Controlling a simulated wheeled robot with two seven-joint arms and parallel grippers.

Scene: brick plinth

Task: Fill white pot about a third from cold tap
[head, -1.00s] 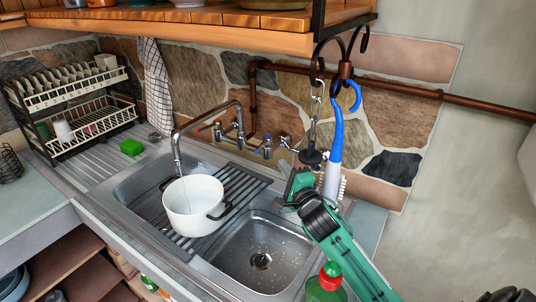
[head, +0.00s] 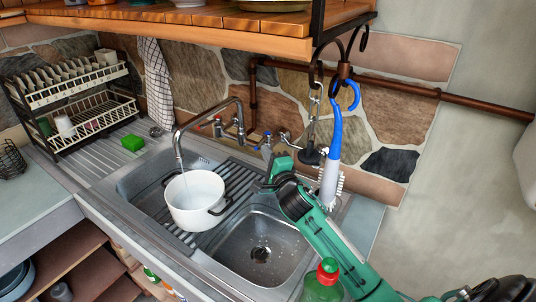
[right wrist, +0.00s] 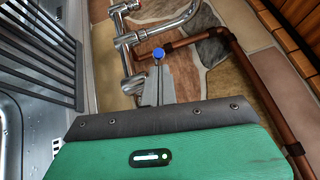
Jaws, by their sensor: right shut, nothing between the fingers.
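The white pot (head: 194,207) with dark handles stands upright on the ribbed rack over the sink, under the curved spout (head: 177,142). A thin stream of water runs from the spout into it; I cannot tell the water level. The blue-marked cold tap (head: 266,145) is on the wall behind the sink, right of the red-marked tap (head: 217,125). My right gripper (head: 271,172) is just in front of the cold tap. In the right wrist view the shut, empty fingers (right wrist: 156,82) point at the blue knob (right wrist: 158,53); contact is unclear. My left gripper is out of view.
A blue-and-white brush (head: 332,155) and a dark plunger (head: 310,155) hang from hooks close to my right arm. A red-capped green bottle (head: 323,285) stands at the front. The right basin (head: 255,240) is empty. A shelf (head: 230,27) overhangs the back.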

